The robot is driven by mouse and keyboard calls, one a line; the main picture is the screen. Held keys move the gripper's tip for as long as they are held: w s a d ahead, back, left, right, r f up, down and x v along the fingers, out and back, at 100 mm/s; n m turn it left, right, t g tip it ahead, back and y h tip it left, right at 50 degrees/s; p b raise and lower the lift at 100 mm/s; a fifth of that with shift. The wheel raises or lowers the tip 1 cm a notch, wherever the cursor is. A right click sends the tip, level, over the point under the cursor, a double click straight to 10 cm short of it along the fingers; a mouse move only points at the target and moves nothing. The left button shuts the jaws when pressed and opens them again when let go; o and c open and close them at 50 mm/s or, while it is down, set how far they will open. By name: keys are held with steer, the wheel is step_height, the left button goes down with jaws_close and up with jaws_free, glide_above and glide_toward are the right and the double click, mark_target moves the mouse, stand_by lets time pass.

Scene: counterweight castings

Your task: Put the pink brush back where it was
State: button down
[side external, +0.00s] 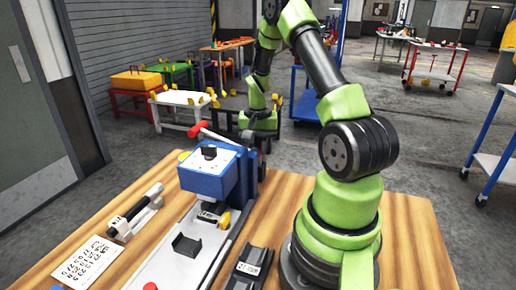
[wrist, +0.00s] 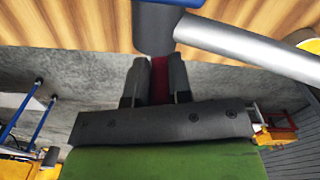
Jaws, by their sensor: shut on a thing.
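In the wrist view my gripper (wrist: 157,62) is shut on a dark red thing (wrist: 159,82), of which only a narrow strip shows between the fingers. I cannot tell from its shape whether it is the pink brush. No pink brush shows plainly elsewhere. A dark rounded end and a grey rod (wrist: 250,48) lie just beyond the fingertips, in front of the wooden table. In the side external view my arm reaches behind the blue machine head (side external: 208,178), and the fingers are hard to make out there.
A lever with a red knob (side external: 196,128) rises behind the blue head. On the wooden table (side external: 415,235) stand a grey bed with a black cradle (side external: 187,246), a black rod on a stand (side external: 134,214), a number sheet (side external: 88,262) and a black rail (side external: 249,268). The table's right side is clear.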

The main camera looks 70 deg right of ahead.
steer(key=shift+f, duration=0.35)
steer(key=c, duration=1)
jaws_free()
steer(key=shift+c, duration=0.2)
steer(key=shift+r, duration=0.15)
